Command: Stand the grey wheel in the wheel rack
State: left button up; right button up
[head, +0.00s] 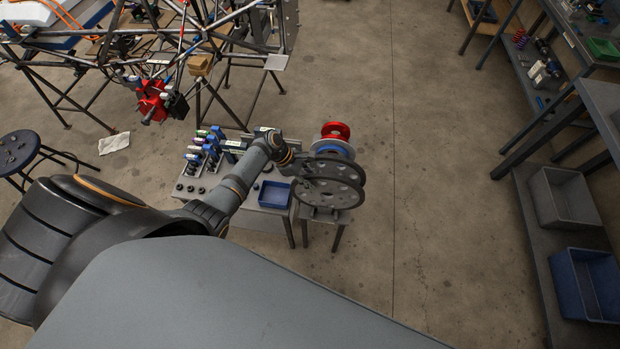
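Grey wheel discs with round holes (328,193) stand on edge, one close behind the other, at the right end of the small table. I cannot tell if they are one wheel or two. A blue wheel (329,149) and a red wheel (336,131) stand behind them. The wheel rack (324,215) shows as a grey base under the front disc; the rest is hidden. My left gripper (299,167) is at the left rim of the grey discs. Its fingertips are small and partly hidden, so its grip is unclear. My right gripper is out of view.
A blue bin (274,195) sits on the table just left of the rack, with blue-and-white tools (208,148) farther left. The tube chassis (170,45) stands behind. Shelving with a grey bin (563,197) lines the right. The floor between is clear.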

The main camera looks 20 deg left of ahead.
pick_arm(q)
jog(key=shift+s+a, duration=0.1)
jog(key=v, duration=1.2)
dwell(0.4)
